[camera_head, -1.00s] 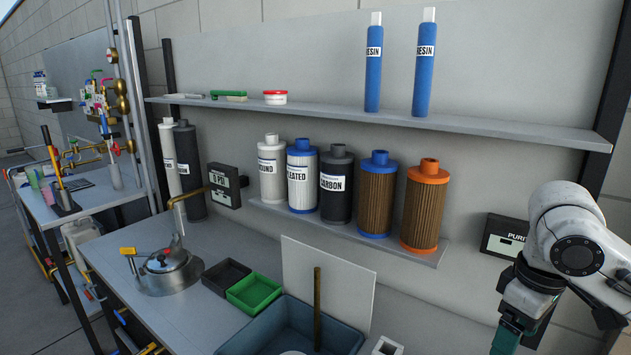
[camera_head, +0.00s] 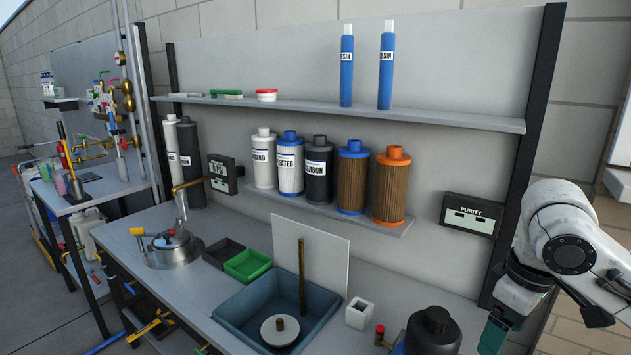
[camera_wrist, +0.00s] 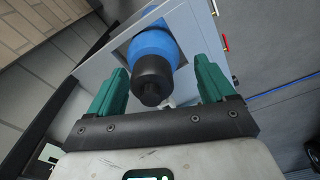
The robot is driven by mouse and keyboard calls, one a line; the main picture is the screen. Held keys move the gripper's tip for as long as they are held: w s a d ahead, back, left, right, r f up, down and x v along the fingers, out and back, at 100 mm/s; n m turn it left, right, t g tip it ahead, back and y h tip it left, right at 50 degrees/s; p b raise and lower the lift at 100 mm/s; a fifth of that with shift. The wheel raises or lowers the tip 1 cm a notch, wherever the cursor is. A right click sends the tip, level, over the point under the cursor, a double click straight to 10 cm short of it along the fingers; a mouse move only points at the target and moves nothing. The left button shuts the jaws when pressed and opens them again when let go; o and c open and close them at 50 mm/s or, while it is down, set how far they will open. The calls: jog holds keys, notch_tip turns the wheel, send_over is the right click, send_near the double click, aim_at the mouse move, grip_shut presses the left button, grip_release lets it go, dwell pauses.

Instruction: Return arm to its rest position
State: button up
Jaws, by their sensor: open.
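My gripper (camera_wrist: 162,90) shows in the wrist view with its two green fingers spread apart. A blue cylinder (camera_wrist: 155,45) with a dark grey cap (camera_wrist: 152,78) shows between and beyond the fingers; I see no finger touching it. In the head view my white arm is at the right edge, folded downward, and only a green part of the gripper (camera_head: 494,334) shows at the bottom. A dark capped canister (camera_head: 433,330) stands at the bottom right of the bench, left of my gripper.
The bench (camera_head: 190,312) holds a blue-grey basin (camera_head: 236,318), a green tray (camera_head: 248,264), a black tray (camera_head: 222,252) and a metal vessel (camera_head: 172,250). Filter cartridges line the lower shelf (camera_head: 395,233). Two blue resin tubes (camera_head: 346,70) stand on the upper shelf (camera_head: 440,115). A purity meter (camera_head: 472,214) hangs near my arm.

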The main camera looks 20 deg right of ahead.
jog(key=w+a+f+t+y, duration=0.2)
jog(key=w+a, duration=0.2)
jog(key=a, duration=0.5)
jog(key=w+a+f+t+y, duration=0.2)
jog(key=w+a+t+y, duration=0.15)
jog(key=a, duration=0.45)
jog(key=s+a+f+m+g+h, duration=0.1)
jog(key=s+f+m, duration=0.1)
jog(key=s+f, duration=0.6)
jog(key=s+a+f+m+g+h, duration=0.1)
jog(key=s+a+f, duration=0.1)
jog(key=s+f, duration=0.6)
jog(key=s+d+f+g+h, duration=0.1)
jog(key=s+d+f+h, duration=0.1)
jog(key=s, duration=0.4)
jog(key=s+d+f+g+h, duration=0.2)
jog(key=s+d+f, duration=0.3)
jog(key=s+f, duration=0.1)
jog(key=shift+s+d+f+m, duration=0.15)
jog(key=shift+d+f+m, duration=0.15)
jog(key=shift+f, duration=0.2)
